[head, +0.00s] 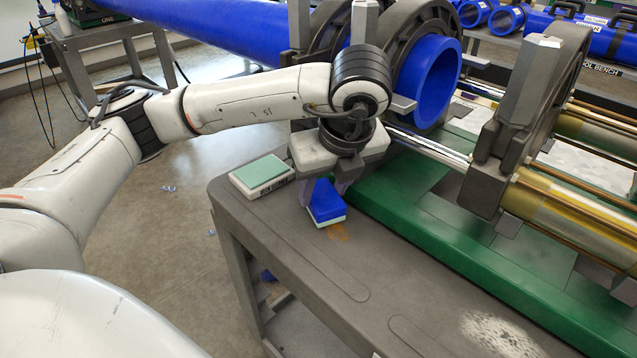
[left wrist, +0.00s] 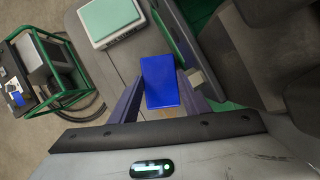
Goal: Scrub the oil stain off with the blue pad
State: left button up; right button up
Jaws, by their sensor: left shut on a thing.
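The blue pad (head: 326,202) is a blue block with a pale underside, near the cart top's far left part. My left gripper (head: 324,192) is above it, pointing down and shut on it. In the left wrist view the blue pad (left wrist: 161,82) sits between the two fingers of my left gripper (left wrist: 160,95). The brown-orange oil stain (head: 338,231) shows on the grey cart top (head: 285,235) just in front of the pad. Part of the stain may be hidden under the pad. Whether the pad touches the surface is hard to tell. My right gripper is not in view.
A white box with a pale green top (head: 262,174) stands left of the pad, also in the left wrist view (left wrist: 108,20). The green machine bed (head: 430,225) and clamps holding a blue pipe (head: 430,80) lie behind and right. A whitish patch (head: 500,335) marks the cart top's front right.

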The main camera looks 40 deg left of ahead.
pick_arm(q)
jog(key=d, duration=0.2)
jog(key=d+p, duration=0.1)
jog(key=shift+s, duration=0.25)
jog(key=shift+s+d+f+p, duration=0.15)
jog(key=shift+d+p, duration=0.25)
jog(key=shift+d, duration=0.8)
jog(key=shift+s+d+f+p, duration=0.1)
jog(key=shift+s+d+p, duration=0.25)
jog(key=shift+d, duration=0.85)
jog(key=shift+w+r, duration=0.1)
jog(key=shift+r+p, duration=2.4)
jog(key=shift+r, duration=0.55)
notch_tip(320, 180, up, 3)
jog(key=shift+p, duration=1.05)
